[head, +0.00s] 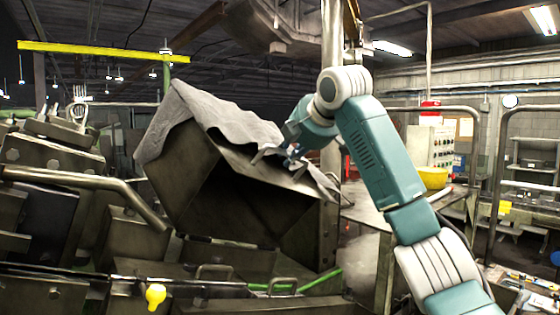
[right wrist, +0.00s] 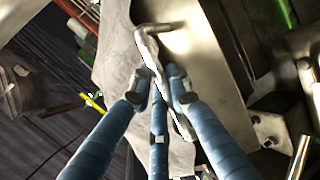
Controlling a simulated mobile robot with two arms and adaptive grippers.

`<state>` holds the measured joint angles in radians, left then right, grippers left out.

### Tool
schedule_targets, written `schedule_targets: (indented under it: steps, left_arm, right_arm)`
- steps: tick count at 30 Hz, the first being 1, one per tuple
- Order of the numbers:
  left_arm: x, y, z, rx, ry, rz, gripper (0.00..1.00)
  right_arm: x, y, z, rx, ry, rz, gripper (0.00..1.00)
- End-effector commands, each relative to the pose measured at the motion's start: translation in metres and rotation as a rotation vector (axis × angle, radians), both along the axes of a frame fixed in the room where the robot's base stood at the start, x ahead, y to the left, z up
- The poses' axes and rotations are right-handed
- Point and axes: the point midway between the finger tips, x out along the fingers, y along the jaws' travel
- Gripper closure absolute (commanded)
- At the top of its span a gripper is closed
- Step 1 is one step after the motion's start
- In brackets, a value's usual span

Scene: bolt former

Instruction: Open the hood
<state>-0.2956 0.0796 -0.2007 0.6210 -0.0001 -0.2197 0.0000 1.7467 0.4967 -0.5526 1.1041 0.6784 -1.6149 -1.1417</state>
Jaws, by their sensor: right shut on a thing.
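The hood (head: 240,203) is a grey metal box-like cover in the middle of the head view. It stands tilted up, with its dark inside showing. A ragged grey sheet (head: 192,115) lies over its top. My right gripper (head: 289,154) is at the hood's upper right edge. In the right wrist view, the fingers of my right gripper (right wrist: 159,90) close around a bent metal handle (right wrist: 150,40). The fingers hide part of the handle. My left gripper is not in view.
A yellow knob (head: 155,296) and small handles stand on the machine front below the hood. A bent metal pipe (head: 95,184) runs at the left. A vertical post (head: 332,55) rises behind my right arm.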

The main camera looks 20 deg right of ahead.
Motion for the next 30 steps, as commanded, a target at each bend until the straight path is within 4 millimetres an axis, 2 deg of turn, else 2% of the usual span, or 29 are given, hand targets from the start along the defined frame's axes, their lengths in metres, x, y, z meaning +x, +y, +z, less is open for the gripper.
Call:
schedule_targets:
  steps: [14,15,17,26,30]
  left_arm:
    - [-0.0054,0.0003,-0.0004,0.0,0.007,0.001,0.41]
    - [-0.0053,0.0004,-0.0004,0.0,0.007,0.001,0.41]
    - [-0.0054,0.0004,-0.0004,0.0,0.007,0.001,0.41]
    - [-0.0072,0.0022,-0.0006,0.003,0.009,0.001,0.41]
    - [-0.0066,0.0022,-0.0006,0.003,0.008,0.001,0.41]
  right_arm:
    - [-0.0008,-0.0025,-0.0003,0.001,0.003,-0.005,1.0]
    - [-0.0008,-0.0025,-0.0004,0.001,0.004,-0.004,0.77]
    - [-0.0008,-0.0025,-0.0004,0.0,0.003,-0.005,0.65]
    - [-0.0015,-0.0026,0.001,0.001,0.001,-0.005,0.64]
    - [-0.01,-0.0024,0.0075,0.0,-0.001,-0.004,0.64]
